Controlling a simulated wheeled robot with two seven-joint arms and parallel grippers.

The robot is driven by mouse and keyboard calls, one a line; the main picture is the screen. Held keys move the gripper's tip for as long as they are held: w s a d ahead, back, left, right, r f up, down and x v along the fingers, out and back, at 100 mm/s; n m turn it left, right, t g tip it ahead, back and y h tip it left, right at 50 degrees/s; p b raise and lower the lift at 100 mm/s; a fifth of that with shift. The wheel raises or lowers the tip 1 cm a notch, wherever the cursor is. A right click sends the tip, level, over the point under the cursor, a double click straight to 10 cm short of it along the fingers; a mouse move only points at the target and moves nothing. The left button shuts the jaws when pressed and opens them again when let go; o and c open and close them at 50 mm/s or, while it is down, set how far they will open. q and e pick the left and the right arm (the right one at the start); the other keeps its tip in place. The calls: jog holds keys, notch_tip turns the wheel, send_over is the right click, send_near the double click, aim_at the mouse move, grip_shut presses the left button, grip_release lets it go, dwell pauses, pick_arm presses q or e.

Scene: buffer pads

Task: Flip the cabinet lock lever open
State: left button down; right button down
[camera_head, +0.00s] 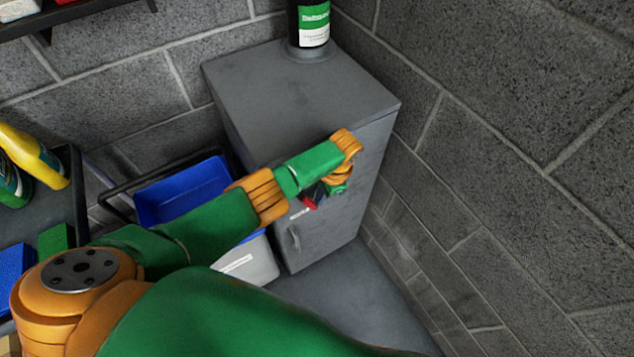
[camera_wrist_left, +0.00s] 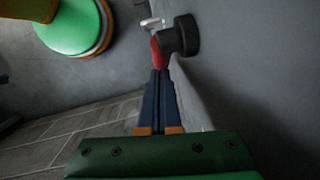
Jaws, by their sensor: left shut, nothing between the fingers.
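The grey cabinet (camera_head: 290,95) stands in the corner against the block walls. Its lock lever (camera_head: 309,203) shows as a small red piece on the cabinet front, mostly hidden by my left gripper (camera_head: 316,195). In the left wrist view the red lever (camera_wrist_left: 157,52) joins a round black lock body (camera_wrist_left: 182,37) on the grey door. My left gripper (camera_wrist_left: 159,72) is shut and empty, its dark blue fingers together. The fingertips are right at the red lever; I cannot tell whether they touch it. My right gripper is not in view.
A curved door handle (camera_head: 294,238) sits below the lock. A dark bottle (camera_head: 313,25) stands on the cabinet top. A blue bin (camera_head: 185,192) is left of the cabinet, and a cart with yellow bottles (camera_head: 32,155) is farther left. The floor before the cabinet is partly clear.

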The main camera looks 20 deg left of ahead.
pick_arm(q)
jog(key=shift+s+a+f, duration=0.1)
jog(key=shift+a+f, duration=0.05)
jog(key=shift+f, duration=0.55)
jog(key=shift+s, duration=0.1)
jog(key=shift+f, duration=0.1)
dwell(1.3)
